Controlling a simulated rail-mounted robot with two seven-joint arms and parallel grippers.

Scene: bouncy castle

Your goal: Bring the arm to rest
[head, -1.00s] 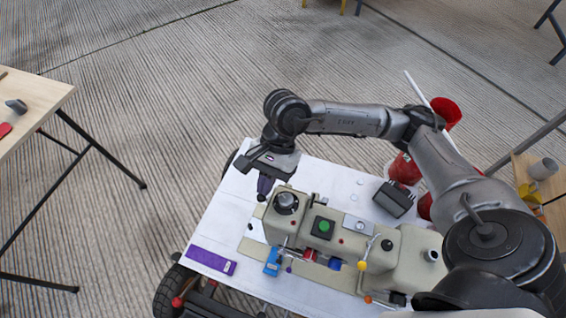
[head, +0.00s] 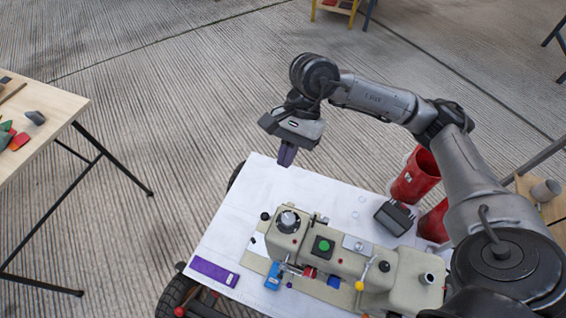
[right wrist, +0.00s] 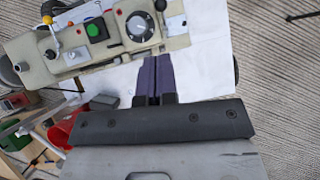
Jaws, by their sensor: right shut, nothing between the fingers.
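My right arm reaches in from the right in the head view. My right gripper (head: 286,156) hangs above the far edge of the white-topped cart (head: 222,232), with its purple fingers pointing down. In the right wrist view the two purple fingers (right wrist: 158,77) are together with nothing between them. Beyond them in that view is the beige machine with a dial (right wrist: 139,27) and a green button (right wrist: 93,30). The fingers look apart from the machine. My left gripper is not in view.
The beige machine (head: 340,255) stands on the cart, with a purple strip (head: 214,272) and a dark box (head: 394,218) beside it. Red buckets (head: 415,176) stand at the cart's right. A wooden table (head: 50,108) is at left. Open paved floor lies beyond the cart.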

